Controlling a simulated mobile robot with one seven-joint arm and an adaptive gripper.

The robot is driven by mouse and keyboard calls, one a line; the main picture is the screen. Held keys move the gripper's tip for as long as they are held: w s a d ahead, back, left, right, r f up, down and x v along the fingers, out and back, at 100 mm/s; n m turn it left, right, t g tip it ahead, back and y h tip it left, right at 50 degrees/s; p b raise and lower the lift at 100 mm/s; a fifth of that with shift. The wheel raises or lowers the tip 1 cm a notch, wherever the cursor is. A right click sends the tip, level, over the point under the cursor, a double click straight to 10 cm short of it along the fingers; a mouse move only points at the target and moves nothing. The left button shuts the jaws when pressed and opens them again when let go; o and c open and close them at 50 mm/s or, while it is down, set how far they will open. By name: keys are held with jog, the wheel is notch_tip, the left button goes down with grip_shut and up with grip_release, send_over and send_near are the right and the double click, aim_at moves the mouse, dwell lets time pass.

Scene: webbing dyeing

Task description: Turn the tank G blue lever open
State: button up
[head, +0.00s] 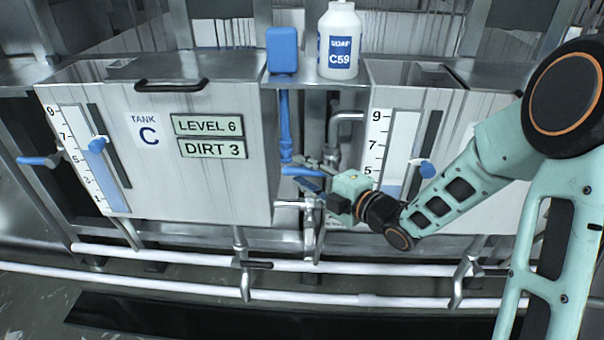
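The tank in the middle-left of the head view carries the label TANK C (145,130); no label reading G shows. A blue lever (300,171) sits at the foot of a vertical blue pipe, in the gap right of that tank. My gripper (312,187) is in this gap, reaching in from the right, just below and beside the blue lever. Its fingers are small and overlap the pipework, so I cannot tell whether they touch the lever or how wide they are open. Another blue lever (38,161) sticks out left of tank C.
Tank C has signs LEVEL 6 and DIRT 3 (212,149) and a black handle (171,86). A second tank (480,205) stands right, partly behind my arm. A white bottle (339,42) and blue box (282,50) stand above the gap. White pipes (180,259) run below.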

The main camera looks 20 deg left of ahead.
jog(key=shift+w+a, duration=0.2)
jog(key=shift+a, duration=0.1)
jog(key=shift+c, duration=0.7)
grip_shut()
